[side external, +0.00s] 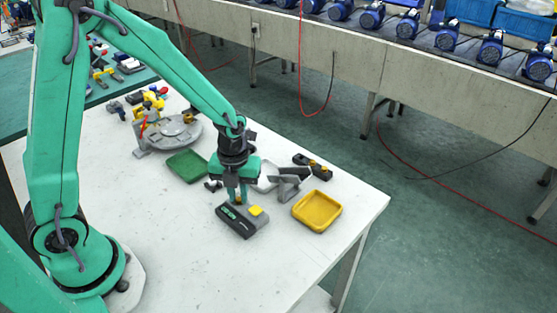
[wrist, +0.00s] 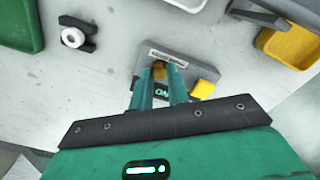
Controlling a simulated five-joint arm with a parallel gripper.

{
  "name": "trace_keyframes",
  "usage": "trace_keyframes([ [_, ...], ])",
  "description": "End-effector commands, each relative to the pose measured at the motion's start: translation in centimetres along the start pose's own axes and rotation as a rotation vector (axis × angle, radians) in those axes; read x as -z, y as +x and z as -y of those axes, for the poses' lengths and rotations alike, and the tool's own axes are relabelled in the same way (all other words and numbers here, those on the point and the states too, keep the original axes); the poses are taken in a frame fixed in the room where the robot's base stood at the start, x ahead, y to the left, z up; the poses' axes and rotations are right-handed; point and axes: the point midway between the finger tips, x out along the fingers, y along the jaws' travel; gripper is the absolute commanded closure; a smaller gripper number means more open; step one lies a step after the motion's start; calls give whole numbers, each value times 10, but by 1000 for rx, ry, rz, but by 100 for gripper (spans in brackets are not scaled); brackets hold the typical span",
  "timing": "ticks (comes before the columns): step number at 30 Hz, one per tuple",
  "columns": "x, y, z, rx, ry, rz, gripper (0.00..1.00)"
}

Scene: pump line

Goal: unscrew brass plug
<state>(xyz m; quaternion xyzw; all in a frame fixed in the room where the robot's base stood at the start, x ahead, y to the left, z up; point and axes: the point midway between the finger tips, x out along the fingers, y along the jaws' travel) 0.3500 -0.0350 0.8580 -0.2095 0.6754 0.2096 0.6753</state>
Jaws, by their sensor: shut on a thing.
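The brass plug (wrist: 158,71) is at the grey block (wrist: 178,58), which carries a label strip, a lit green "ON" display and a yellow pad. My gripper (wrist: 160,80) points down at the block, its two green fingers shut on the plug. In the side view my gripper (side external: 238,196) stands over the block (side external: 236,222), and a little of the plug (side external: 238,201) shows between the fingertips. The fingers hide most of the plug, so I cannot tell how deep it sits in the block.
A green tray (side external: 187,166) lies left of my gripper and a yellow tray (side external: 317,211) right. A grey bracket (side external: 291,184) and a dark block with brass pieces (side external: 313,166) stand behind. A grey round fixture (side external: 177,131) is farther back. The front of the table is clear.

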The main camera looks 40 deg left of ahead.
Motion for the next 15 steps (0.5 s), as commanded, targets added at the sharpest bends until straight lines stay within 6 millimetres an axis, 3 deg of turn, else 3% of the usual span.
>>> trace_keyframes([
  [15,0,0,0,1,-397,1,100],
])
